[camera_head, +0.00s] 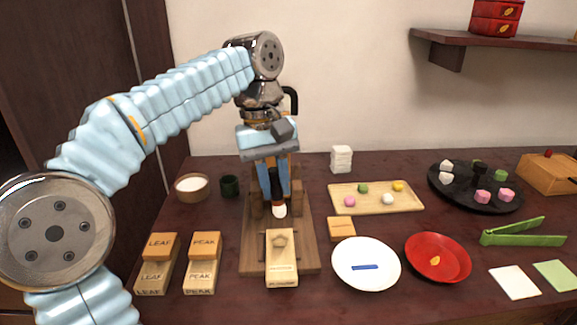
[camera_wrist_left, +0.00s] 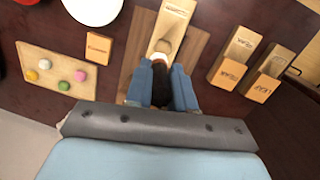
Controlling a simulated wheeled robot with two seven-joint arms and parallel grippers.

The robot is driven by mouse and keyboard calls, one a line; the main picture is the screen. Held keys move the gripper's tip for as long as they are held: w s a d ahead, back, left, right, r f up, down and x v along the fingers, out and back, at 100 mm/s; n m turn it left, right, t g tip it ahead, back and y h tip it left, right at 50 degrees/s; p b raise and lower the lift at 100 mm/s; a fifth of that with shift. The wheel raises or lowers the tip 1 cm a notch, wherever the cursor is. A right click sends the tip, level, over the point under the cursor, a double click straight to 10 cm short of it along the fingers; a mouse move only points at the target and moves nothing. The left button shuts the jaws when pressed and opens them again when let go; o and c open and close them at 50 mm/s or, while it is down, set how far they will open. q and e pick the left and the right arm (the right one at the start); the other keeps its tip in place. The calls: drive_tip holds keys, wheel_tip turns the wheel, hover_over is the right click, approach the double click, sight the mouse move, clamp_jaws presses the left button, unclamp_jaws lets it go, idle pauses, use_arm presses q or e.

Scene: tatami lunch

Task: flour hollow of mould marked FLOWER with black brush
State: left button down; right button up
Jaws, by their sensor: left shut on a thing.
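My left gripper (camera_head: 275,192) points down over the wooden board and is shut on the black brush (camera_head: 275,181). The brush is upright, its pale bristles (camera_head: 279,211) downward, just behind a light wooden mould (camera_head: 282,268). The mould lies on the board, its hollow facing up; its lettering is too small to read. In the left wrist view the gripper (camera_wrist_left: 161,84) holds the brush (camera_wrist_left: 162,88), and its pale tip overlaps the near end of the mould (camera_wrist_left: 174,20). Whether the bristles touch the hollow cannot be told. My right gripper is out of view.
The wooden board (camera_head: 248,262) lies under the mould. LEAF (camera_head: 155,272) and PEAK (camera_head: 201,272) moulds stand left. A small labelled block (camera_head: 341,229), white plate (camera_head: 366,281) and red plate (camera_head: 438,273) are right. A white-filled bowl (camera_head: 192,198) and dark cup (camera_head: 230,186) stand behind left.

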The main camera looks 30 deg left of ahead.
sight(273, 199)
use_arm(q)
drive_tip(key=shift+f, duration=0.4)
wheel_tip(273, 199, down, 4)
drive_tip(key=b, duration=0.2)
drive_tip(key=shift+b, duration=0.35)
drive_tip(key=shift+f+b, duration=0.45)
drive_tip(key=shift+f, duration=0.05)
drive_tip(key=shift+s+r+p, duration=0.1)
drive_tip(key=shift+p, duration=0.2)
drive_tip(key=shift+f+b, duration=0.65)
drive_tip(key=shift+f, duration=0.55)
drive_tip(key=shift+d+r+p, duration=0.15)
drive_tip(key=shift+p, duration=0.2)
idle(0.4)
drive_tip(key=shift+s+a, duration=0.1)
drive_tip(key=shift+a, duration=0.2)
